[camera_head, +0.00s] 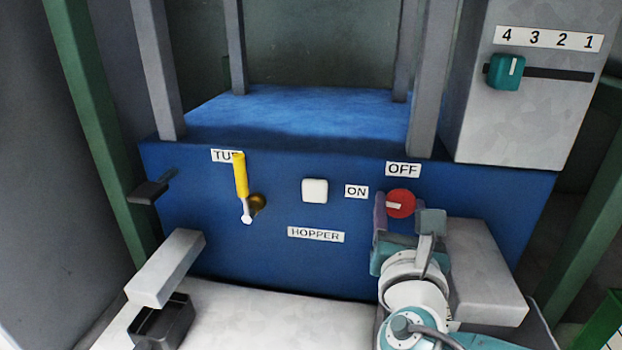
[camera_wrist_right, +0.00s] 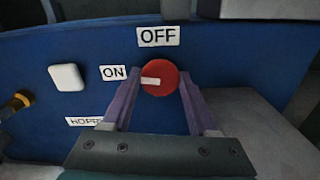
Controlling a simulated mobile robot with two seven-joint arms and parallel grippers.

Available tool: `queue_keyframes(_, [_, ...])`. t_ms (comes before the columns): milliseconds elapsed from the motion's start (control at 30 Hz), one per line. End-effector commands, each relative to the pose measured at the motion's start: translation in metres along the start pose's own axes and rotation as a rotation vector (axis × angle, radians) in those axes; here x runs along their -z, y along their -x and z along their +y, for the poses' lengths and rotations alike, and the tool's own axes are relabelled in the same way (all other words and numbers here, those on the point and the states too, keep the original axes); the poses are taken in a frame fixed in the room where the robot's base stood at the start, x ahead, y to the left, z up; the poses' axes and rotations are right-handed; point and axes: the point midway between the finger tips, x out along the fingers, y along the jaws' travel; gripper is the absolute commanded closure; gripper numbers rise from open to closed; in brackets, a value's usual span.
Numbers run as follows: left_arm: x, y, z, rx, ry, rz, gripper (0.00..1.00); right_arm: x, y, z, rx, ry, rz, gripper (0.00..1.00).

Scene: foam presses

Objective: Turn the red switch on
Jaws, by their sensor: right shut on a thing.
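The red switch (camera_head: 403,198) is a round knob on the blue front panel. It also shows in the right wrist view (camera_wrist_right: 163,69). Its white mark lies almost level and points left, toward the ON label (camera_head: 356,191). The OFF label (camera_head: 402,170) is above the knob. My right gripper (camera_wrist_right: 158,84) is shut on the red switch, one purple finger at each side. In the head view the right gripper (camera_head: 402,214) reaches the knob from below and hides its lower edge. My left gripper is not in view.
A white button (camera_head: 314,190) and a yellow-handled lever (camera_head: 241,176) are left of the switch. Grey blocks (camera_head: 166,268) (camera_head: 484,270) jut out at both sides. A grey box with a teal slider (camera_head: 505,72) stands at upper right.

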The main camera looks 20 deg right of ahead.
Motion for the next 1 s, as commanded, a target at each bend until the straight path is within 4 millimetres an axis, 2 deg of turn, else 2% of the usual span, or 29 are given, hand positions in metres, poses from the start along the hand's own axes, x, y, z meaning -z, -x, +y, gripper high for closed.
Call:
queue_keyframes(333, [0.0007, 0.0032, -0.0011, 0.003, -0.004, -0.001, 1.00, -0.0002, 0.0001, -0.0002, 0.001, 0.131, 0.000, 0.96])
queue_keyframes(867, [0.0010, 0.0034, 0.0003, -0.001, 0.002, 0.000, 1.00, 0.0000, 0.0001, -0.0001, 0.000, 0.153, -0.001, 0.96])
queue_keyframes(900, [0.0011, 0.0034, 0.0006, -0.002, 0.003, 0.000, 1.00, 0.0000, 0.0001, -0.0001, 0.000, 0.153, -0.001, 0.37])
queue_keyframes(1000, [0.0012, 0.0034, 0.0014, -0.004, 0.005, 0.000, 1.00, 0.0000, 0.0001, 0.0000, 0.000, 0.153, 0.000, 0.26])
